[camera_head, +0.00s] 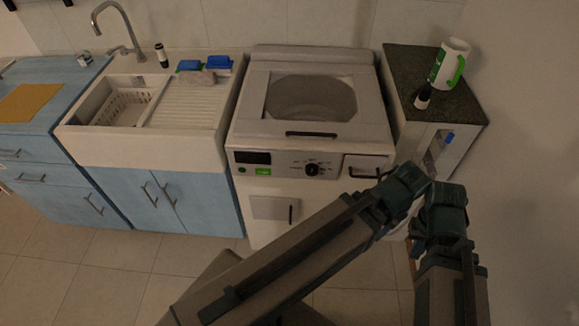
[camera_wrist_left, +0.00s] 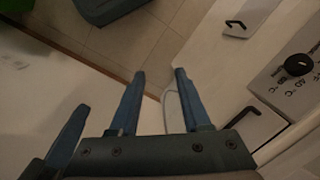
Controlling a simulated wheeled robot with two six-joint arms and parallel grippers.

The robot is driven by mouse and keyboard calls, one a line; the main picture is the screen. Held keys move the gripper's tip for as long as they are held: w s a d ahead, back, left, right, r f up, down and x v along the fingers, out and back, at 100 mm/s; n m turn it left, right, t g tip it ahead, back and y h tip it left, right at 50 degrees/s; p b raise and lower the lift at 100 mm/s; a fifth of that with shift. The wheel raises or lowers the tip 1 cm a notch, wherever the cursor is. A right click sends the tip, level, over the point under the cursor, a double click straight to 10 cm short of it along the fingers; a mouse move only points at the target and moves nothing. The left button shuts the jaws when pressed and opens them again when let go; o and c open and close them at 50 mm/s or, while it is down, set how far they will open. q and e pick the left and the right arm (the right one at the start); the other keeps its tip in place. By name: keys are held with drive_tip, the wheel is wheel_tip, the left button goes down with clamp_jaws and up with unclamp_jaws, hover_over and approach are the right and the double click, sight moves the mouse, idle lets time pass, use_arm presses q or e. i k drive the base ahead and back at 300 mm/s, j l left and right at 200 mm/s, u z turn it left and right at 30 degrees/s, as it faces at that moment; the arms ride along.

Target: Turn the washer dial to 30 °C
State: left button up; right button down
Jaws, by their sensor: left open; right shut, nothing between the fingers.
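The washer (camera_head: 310,105) stands in the middle of the head view. Its round black dial (camera_head: 312,170) is on the front panel and looks uncovered; the pointer setting is too small to read. The dial (camera_wrist_left: 298,65) also shows at the upper right of the left wrist view, with 60 and 80 °C marks beside it. My left gripper (camera_wrist_left: 160,76) is open and empty, its fingers in front of the washer's drawer side and apart from the dial. My right gripper (camera_head: 420,240) is at the right of the head view, shut, partly hidden among arm links, away from the dial.
The drawer handle (camera_head: 365,173) is right of the dial. The sink (camera_head: 150,150) is at the left. My arms cross the space before the washer's lower right.

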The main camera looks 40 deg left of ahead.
sight(311, 169)
drive_tip(key=k+j, duration=0.3)
drive_tip(key=k, duration=0.15)
drive_tip(key=k+j+z, duration=0.1)
drive_tip(key=k+j, duration=0.2)
drive_tip(key=k, duration=0.15)
